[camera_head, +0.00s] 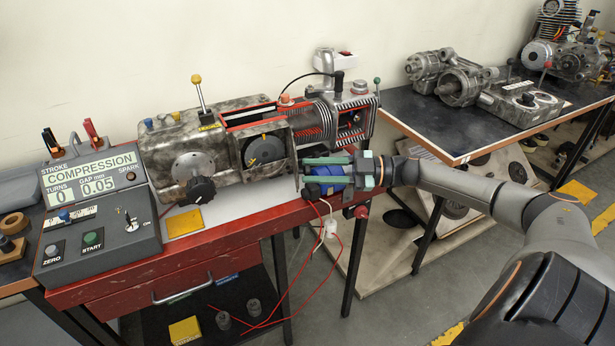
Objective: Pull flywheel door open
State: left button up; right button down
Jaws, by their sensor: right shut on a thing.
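The grey engine (190,150) sits on the red bench. A black flywheel disc (265,149) with a yellow mark shows in a square grey housing on its front. A thin grey plate, seen nearly edge-on, stands out at the right of this housing and looks like the flywheel door (297,172). My right gripper (307,171), with green fingers, comes in from the right and is shut at this plate. The exact contact is too small to see. A blue cylinder (328,187) shows by the fingers. My left gripper is not in view.
A console (100,215) reading COMPRESSION stands at the left of the red bench (240,225). A black crank knob (201,190) and a yellow block (184,222) are left of the flywheel. Red wires hang in front. A second table (440,140) with metal parts stands at the right.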

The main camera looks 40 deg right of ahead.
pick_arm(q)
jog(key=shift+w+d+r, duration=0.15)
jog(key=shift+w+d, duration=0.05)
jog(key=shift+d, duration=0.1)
pick_arm(e)
jog(key=shift+d+r, duration=0.15)
jog(key=shift+d, duration=0.75)
jog(key=shift+d+r, duration=0.15)
jog(key=shift+d, duration=0.7)
jog(key=c, duration=1)
grip_release()
jog(key=o, duration=0.4)
jog(key=shift+f, duration=0.1)
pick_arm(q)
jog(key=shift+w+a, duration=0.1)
pick_arm(e)
jog(key=shift+a+f, duration=0.1)
jog(key=shift+s+f, duration=0.1)
